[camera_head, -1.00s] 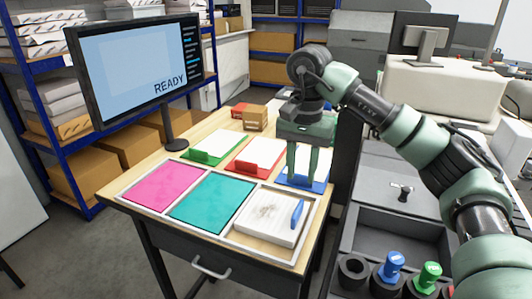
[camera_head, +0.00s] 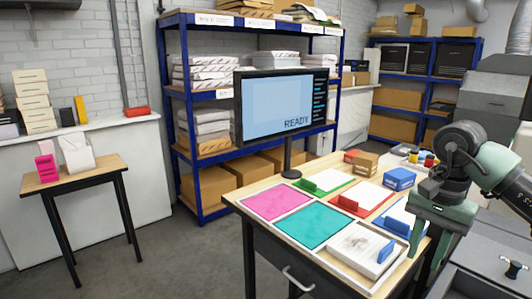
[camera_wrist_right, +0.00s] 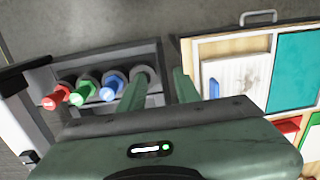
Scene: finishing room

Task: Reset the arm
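My right arm comes in from the right in the head view. Its green gripper (camera_head: 432,262) points down just off the table's right edge, beside the blue clipboard. In the right wrist view the two fingers (camera_wrist_right: 160,82) stand apart with nothing held between them. They hang over the gap between the table and a dark holder (camera_wrist_right: 62,78), with one finger overlapping the holder's empty socket in the picture. My left gripper is not in view.
Clipboards, small boxes and a monitor (camera_head: 282,105) stand behind. Red (camera_wrist_right: 55,98), green (camera_wrist_right: 84,91) and blue (camera_wrist_right: 110,88) handles sit in the holder.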

